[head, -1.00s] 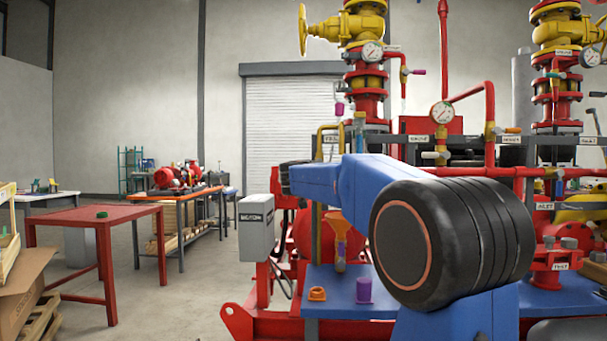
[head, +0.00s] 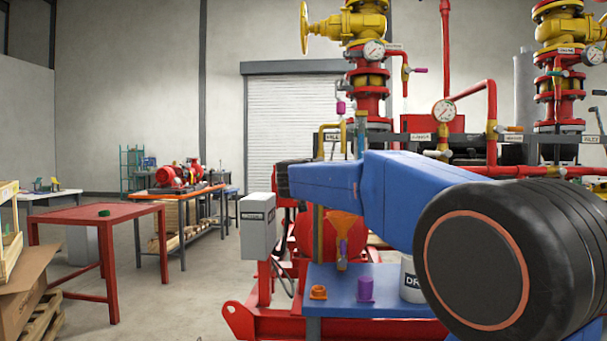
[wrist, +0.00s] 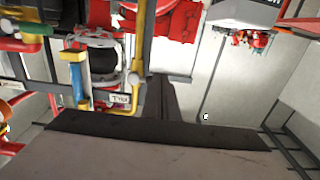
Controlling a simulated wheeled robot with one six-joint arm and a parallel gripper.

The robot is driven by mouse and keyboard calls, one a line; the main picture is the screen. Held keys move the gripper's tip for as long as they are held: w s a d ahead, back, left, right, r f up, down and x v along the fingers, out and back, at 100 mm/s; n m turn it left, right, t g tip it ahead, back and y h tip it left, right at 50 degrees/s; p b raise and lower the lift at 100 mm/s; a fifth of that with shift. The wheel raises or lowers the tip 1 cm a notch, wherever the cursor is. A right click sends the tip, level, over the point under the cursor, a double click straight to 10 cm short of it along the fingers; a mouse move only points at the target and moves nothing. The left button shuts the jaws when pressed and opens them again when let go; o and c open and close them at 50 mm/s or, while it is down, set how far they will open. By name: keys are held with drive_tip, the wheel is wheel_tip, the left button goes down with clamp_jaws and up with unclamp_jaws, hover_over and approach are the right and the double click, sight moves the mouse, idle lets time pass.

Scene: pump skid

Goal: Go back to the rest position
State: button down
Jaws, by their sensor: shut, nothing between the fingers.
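My gripper (wrist: 160,80) shows in the wrist view as a dark, narrow, tapered shape above a broad dark edge and a pale surface at the bottom. Its fingers look shut with nothing between them. In the head view my blue arm with its black joint crosses the right half, in front of the pump skid. The gripper itself cannot be made out there. A yellow pipe (wrist: 141,60) and a blue and yellow fitting (wrist: 76,80) of the skid show left of the gripper in the wrist view.
A blue bench (head: 335,290) holds an orange ring (head: 318,292), a purple cylinder (head: 365,289) and a white container (head: 409,280), partly hidden by my arm. A grey box (head: 257,226) stands left of it. A red table (head: 95,216) is farther left, with open floor between.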

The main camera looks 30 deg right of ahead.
idle(0.5)
drive_tip(key=s+a+f+n+t+y, duration=0.1)
drive_tip(key=s+a+f+n+y, duration=0.15)
drive_tip(key=a, duration=0.35)
drive_tip(key=s+a+f+n+t+y, duration=0.1)
drive_tip(key=s+a+n+y, duration=0.1)
drive_tip(key=s+a+y, duration=0.3)
drive_tip(key=s+a+f+n+g+y, duration=0.3)
drive_tip(key=s+a+f+n+y, duration=0.15)
drive_tip(key=s+a+f, duration=0.8)
drive_tip(key=s+d+f+m+g+h, duration=0.2)
drive_tip(key=s+f+g, duration=0.7)
drive_tip(key=s+f, duration=1.6)
wheel_tip(320, 180, down, 3)
drive_tip(key=shift+s+d+r, duration=0.1)
drive_tip(key=shift+s+d, duration=0.05)
drive_tip(key=shift+d, duration=0.5)
